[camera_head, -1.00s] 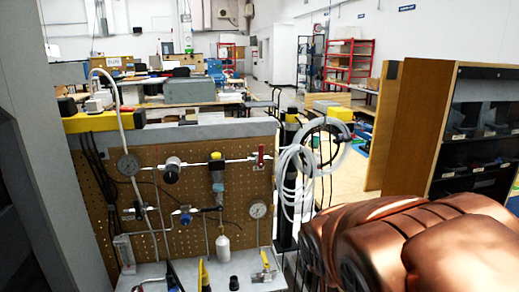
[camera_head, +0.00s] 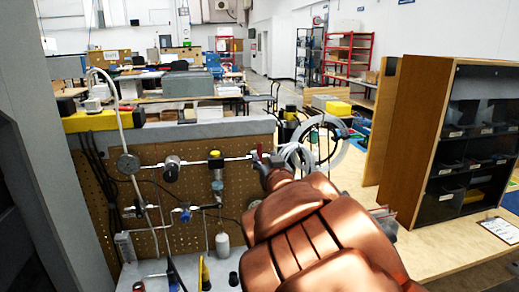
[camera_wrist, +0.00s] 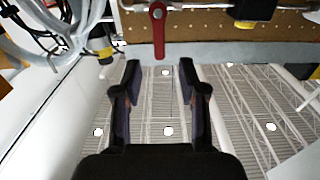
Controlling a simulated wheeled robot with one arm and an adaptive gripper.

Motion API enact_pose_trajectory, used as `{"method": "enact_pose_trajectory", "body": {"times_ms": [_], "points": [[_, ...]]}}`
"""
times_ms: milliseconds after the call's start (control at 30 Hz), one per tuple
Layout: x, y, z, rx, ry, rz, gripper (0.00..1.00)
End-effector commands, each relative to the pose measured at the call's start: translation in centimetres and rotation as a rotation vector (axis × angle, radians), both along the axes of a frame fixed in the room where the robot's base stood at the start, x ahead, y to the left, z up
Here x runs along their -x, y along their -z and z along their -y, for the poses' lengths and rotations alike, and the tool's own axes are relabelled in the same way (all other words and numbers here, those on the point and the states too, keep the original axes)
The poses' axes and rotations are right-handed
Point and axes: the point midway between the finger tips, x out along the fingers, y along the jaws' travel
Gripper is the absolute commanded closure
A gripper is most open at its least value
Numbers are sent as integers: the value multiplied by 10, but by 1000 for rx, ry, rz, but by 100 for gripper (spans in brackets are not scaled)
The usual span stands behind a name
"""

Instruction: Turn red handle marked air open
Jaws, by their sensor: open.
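The red handle (camera_wrist: 158,32) is at the top of the wrist view, on a metal pipe, pointing down in that picture. In the head view only a small red part of the handle (camera_head: 260,149) shows beside my gripper (camera_head: 271,164). In the wrist view my gripper (camera_wrist: 165,82) is open and empty. The handle's free end lies just beyond the fingertips, roughly in line with the gap between them, apart from the fingers. I cannot read any marking on the handle. My arm hides the right part of the panel in the head view.
The brown pegboard (camera_head: 150,205) carries pipes, gauges and valves left of my gripper. White coiled tubing (camera_head: 330,150) hangs close behind my gripper and shows in the upper left of the wrist view. A wooden cabinet (camera_head: 418,140) with dark bins stands at the right.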

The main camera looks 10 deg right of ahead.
Motion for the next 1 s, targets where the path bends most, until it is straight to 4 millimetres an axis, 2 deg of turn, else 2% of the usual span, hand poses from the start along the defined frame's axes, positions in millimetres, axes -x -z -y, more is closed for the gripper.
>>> {"method": "enact_pose_trajectory", "body": {"times_ms": [267, 700, 1000], "points": [[-19, -1, 0, 2, 1, -2, 58], [-65, -1, 0, 1, 1, -3, 58], [-75, 0, 0, 1, 2, -2, 58]]}}
